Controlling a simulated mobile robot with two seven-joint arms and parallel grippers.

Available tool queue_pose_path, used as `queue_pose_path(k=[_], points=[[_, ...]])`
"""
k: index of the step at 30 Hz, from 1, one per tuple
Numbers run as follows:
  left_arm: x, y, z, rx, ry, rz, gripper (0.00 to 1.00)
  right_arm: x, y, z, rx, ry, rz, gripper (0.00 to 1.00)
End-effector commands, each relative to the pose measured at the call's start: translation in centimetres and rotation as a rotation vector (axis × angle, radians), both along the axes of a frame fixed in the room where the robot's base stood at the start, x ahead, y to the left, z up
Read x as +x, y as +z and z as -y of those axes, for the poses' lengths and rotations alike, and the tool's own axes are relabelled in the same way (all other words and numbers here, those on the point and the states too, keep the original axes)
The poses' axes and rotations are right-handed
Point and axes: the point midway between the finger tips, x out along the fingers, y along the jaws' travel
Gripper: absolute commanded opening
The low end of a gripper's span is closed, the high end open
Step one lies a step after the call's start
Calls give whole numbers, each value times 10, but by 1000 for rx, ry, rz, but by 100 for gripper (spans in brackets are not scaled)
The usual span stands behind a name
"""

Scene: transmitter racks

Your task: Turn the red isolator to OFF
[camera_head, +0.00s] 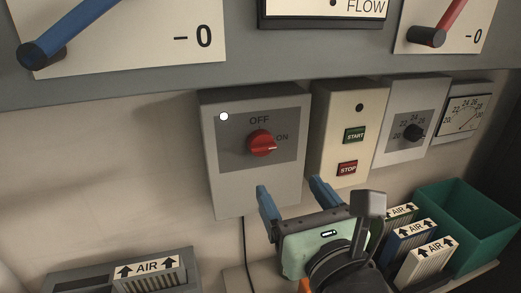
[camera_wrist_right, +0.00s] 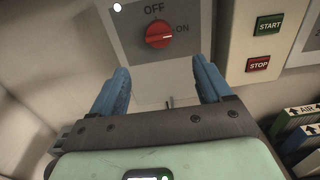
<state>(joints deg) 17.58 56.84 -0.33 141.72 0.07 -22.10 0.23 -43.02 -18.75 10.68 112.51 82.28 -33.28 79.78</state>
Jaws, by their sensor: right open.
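The red isolator knob (camera_head: 262,143) sits on a grey box (camera_head: 211,150) on the wall, with OFF printed above it and ON to its right. Its pale pointer mark is toward ON. The knob also shows in the right wrist view (camera_wrist_right: 160,35), ahead of the fingers. My right gripper (camera_head: 294,195) is open, its two blue fingers below the knob and apart from it. In the right wrist view the gripper (camera_wrist_right: 166,88) has nothing between its fingers. My left gripper is not in view.
A cream box with a START button (camera_head: 354,135) and a STOP button (camera_head: 347,168) stands right of the isolator box. Further right are a dial box (camera_head: 408,147) and a gauge (camera_head: 464,113). Below are AIR filters (camera_head: 411,232) and a green bin (camera_head: 480,228).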

Motion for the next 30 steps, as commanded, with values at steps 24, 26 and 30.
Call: queue_pose_path(k=[24,26,30], points=[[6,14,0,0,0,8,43,122,0,-40,-4,0,-1,78],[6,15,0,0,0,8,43,124,0,-40,-4,0,-1,78],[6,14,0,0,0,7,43,124,0,-40,-4,0,-1,78]])
